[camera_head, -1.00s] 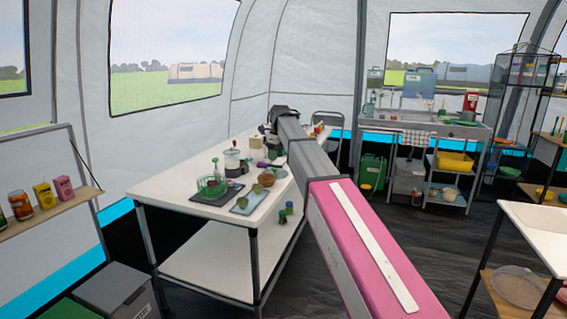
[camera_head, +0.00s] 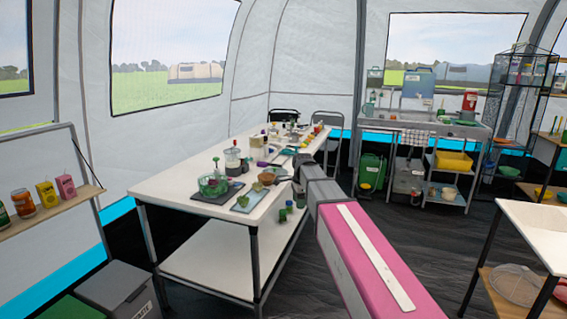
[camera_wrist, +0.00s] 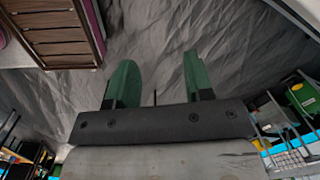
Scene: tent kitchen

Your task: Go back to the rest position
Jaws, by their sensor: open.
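My gripper (camera_wrist: 153,80) shows in the wrist view with its two green fingers apart and nothing between them. Behind the fingers is the grey wrinkled tent floor or wall. In the head view my arm reaches forward from the lower right, beside the right edge of the long white table (camera_head: 185,187). The gripper's fingers cannot be made out in the head view.
A sink unit (camera_head: 432,124) stands at the back. A white-topped counter (camera_head: 540,230) is at the right. Dark floor lies between.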

